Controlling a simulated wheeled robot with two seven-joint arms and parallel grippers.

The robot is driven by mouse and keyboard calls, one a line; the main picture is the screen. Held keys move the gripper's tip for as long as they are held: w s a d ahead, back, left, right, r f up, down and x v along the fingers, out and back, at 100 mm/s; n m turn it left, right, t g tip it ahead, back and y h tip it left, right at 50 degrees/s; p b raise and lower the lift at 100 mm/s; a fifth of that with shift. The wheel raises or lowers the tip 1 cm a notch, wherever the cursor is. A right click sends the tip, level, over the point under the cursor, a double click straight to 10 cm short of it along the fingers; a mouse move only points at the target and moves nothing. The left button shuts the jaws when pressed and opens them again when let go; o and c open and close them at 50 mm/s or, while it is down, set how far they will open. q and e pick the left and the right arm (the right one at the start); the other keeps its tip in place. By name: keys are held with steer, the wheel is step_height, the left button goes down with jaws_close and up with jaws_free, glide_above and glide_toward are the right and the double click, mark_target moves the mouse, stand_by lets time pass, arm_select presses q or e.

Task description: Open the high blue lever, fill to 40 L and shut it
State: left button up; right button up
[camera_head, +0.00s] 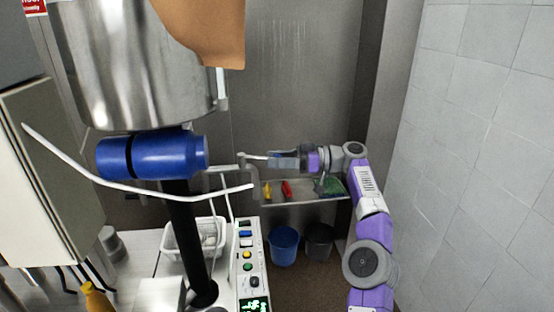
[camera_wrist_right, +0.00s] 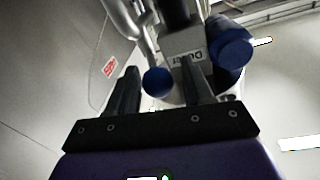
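The high blue lever appears as a pale rod (camera_head: 252,156) with a blue grip (camera_head: 284,157) in the head view. In the right wrist view its round blue end (camera_wrist_right: 157,82) faces the camera. My right gripper (camera_head: 272,159) has come in from the right and is at the grip. In the wrist view its two dark fingers (camera_wrist_right: 163,85) stand apart on either side of the blue end, with gaps showing. The control panel (camera_head: 241,268) has coloured buttons and a green display (camera_head: 254,305) too small to read. My left gripper is out of view.
A large steel vessel (camera_head: 140,70) and a thick blue cylinder (camera_head: 165,155) fill the upper left. A long white bar (camera_head: 130,187) crosses in front. A white perforated basket (camera_head: 192,240) stands below. A shelf (camera_head: 305,201) and two buckets (camera_head: 284,244) are behind. A tiled wall bounds the right.

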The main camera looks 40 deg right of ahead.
steer(key=shift+o, duration=0.2)
steer(key=shift+d, duration=0.1)
steer(key=p+v, duration=0.4)
steer(key=v, duration=0.3)
steer(key=shift+s+d, duration=0.1)
steer(key=shift+s, duration=0.05)
stand_by(6.8)
